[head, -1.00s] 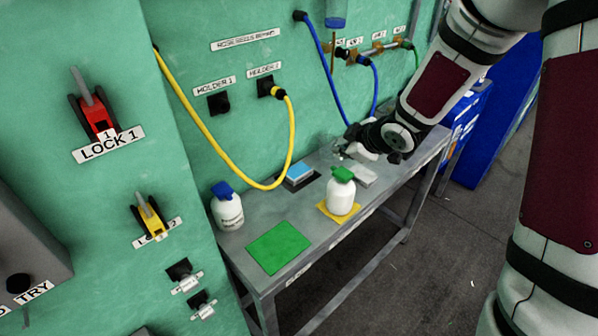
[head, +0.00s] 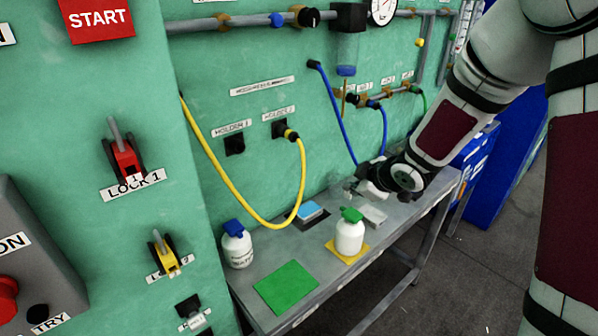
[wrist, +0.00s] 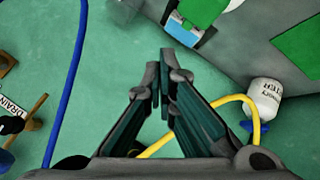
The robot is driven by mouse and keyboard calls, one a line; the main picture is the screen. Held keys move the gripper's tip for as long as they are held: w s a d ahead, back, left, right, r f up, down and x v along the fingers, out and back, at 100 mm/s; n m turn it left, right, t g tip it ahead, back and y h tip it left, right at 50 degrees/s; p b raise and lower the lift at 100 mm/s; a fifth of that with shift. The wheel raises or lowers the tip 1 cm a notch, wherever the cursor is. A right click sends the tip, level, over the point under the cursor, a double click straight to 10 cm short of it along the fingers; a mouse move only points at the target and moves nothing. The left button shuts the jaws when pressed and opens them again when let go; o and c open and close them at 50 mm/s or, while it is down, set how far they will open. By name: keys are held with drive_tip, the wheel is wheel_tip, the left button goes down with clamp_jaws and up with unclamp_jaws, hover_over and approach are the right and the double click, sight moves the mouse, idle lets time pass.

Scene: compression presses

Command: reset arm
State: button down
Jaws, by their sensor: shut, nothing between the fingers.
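My arm reaches in from the right in the head view and ends in my gripper (head: 350,188), which is small and dark there, over the far part of the metal table (head: 318,276). In the wrist view my gripper (wrist: 163,75) points up the picture with its two fingers closed together at the tips and nothing between them. The green panel wall (head: 215,60) lies behind it in both views.
On the table are a blue-capped bottle (head: 237,247), a green-capped bottle (head: 350,236), a green mat (head: 286,287) and a blue block (head: 310,210). A yellow hose (head: 225,195) and a blue hose (head: 337,115) hang on the wall. Blue bins (head: 505,165) stand at the right.

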drive_tip(key=shift+d+r, duration=0.1)
drive_tip(key=shift+r, duration=0.15)
drive_tip(key=s+d+r+m+g+h, duration=0.1)
drive_tip(key=s+d+r+m+h, duration=0.2)
drive_tip(key=s+r, duration=0.4)
drive_tip(key=s+d+r+m+h, duration=0.2)
drive_tip(key=s+r+m, duration=0.2)
drive_tip(key=s+r, duration=0.3)
drive_tip(key=s+a+r+m+g+y, duration=0.1)
drive_tip(key=s+a+m, duration=0.1)
drive_tip(key=s, duration=0.8)
drive_tip(key=s+a+r+m+g+y, duration=0.1)
drive_tip(key=s+a+r+m, duration=0.1)
drive_tip(key=s, duration=0.7)
drive_tip(key=shift+s+a+m+g, duration=0.2)
drive_tip(key=shift+s+m+g, duration=0.15)
drive_tip(key=shift+m, duration=0.45)
